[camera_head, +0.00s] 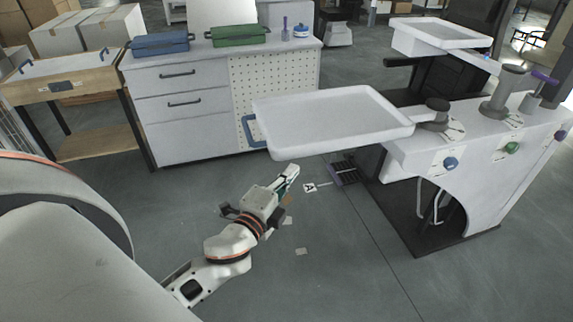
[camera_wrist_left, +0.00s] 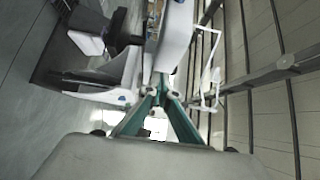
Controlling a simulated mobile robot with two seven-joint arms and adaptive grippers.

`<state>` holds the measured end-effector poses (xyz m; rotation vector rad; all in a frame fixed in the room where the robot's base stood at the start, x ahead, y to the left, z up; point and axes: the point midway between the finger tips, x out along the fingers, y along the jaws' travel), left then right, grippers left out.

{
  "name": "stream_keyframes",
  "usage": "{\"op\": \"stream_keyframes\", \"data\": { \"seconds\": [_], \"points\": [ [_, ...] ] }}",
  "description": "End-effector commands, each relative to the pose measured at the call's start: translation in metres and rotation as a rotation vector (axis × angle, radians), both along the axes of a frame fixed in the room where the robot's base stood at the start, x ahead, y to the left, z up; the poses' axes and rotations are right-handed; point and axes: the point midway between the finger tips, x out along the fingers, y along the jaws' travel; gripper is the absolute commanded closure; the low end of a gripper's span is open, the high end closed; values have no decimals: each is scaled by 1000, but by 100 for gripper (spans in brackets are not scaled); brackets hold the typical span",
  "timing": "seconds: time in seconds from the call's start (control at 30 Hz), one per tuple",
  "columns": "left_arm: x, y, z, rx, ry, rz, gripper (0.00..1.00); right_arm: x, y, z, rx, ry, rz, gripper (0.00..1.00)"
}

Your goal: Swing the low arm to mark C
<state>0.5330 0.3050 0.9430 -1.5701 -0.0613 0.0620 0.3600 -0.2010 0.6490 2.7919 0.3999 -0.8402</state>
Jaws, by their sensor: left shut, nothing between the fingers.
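The low arm carries a white tray (camera_head: 330,122) that reaches left from a dark pivot (camera_head: 434,112) on the white console. A blue handle (camera_head: 249,131) is on the tray's left end. My left gripper (camera_head: 291,172) is shut and empty, in front of the tray and apart from the handle in the picture. Its teal fingers (camera_wrist_left: 158,108) show in the left wrist view. A floor mark lettered A (camera_head: 309,187) lies just right of the gripper. I cannot make out a letter C on any mark. My right gripper is not in view.
The white console (camera_head: 478,190) has a blue knob (camera_head: 450,163) and a green knob (camera_head: 511,147). A higher white tray (camera_head: 430,36) is at the upper right. A cabinet (camera_head: 195,125) with blue and green boxes stands behind. Open floor (camera_head: 350,270) lies in front.

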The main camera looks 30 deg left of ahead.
Motion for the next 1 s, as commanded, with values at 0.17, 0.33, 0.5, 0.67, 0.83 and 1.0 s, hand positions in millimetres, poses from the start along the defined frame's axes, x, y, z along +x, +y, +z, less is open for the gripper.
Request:
{"op": "stream_keyframes", "data": {
  "seconds": [0.17, 0.33, 0.5, 0.67, 0.83, 1.0],
  "points": [
    [13, 16, 0, 3, 1, -1, 100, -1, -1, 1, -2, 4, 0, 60],
    [18, 22, 0, 1, 1, 0, 100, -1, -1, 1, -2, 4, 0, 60],
    [18, 22, -1, 0, 1, 0, 100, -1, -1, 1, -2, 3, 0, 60],
    [18, 23, -1, 1, 1, 0, 100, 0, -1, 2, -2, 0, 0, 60],
    [19, 28, -1, 4, 1, -11, 100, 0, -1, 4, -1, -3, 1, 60],
    [25, 43, 0, 8, 2, -45, 100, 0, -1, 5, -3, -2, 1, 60]
  ]
}}
